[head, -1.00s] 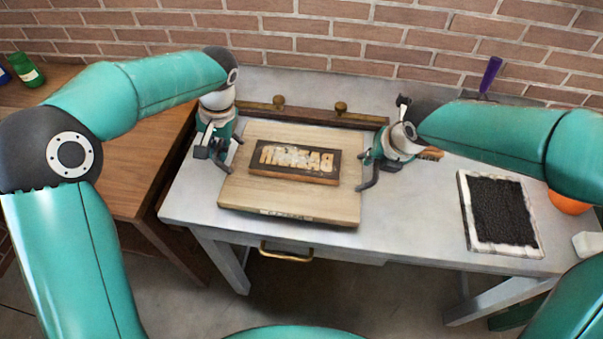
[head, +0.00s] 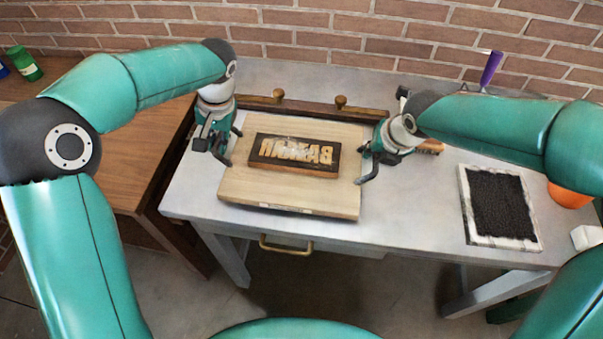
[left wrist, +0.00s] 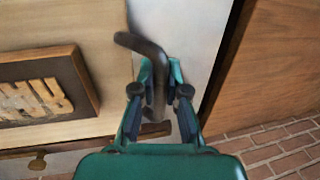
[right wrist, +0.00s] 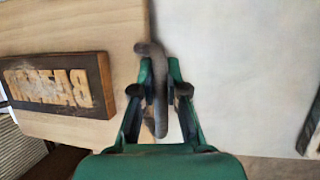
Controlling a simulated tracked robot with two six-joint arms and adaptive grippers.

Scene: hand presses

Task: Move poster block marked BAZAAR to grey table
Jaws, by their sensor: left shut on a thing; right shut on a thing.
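The poster block (head: 237,190) is a pale wooden slab with a dark panel (head: 262,163) bearing raised, mirrored BAZAAR letters. It is level at the left part of the grey table (head: 412,225); I cannot tell whether it rests or hovers slightly. A dark curved handle stands at each side. My left gripper (head: 217,150) is shut on the left handle, seen between its fingers in the left wrist view (left wrist: 154,72). My right gripper (head: 374,163) is shut on the right handle, seen in the right wrist view (right wrist: 156,75).
A wooden rail with two knobs (head: 340,101) lies behind the block. A tray of black material (head: 497,208), an orange round thing (head: 570,193) and a purple-handled tool (head: 490,68) are at the right. A brown wooden table (head: 150,150) adjoins at left. The table's middle is clear.

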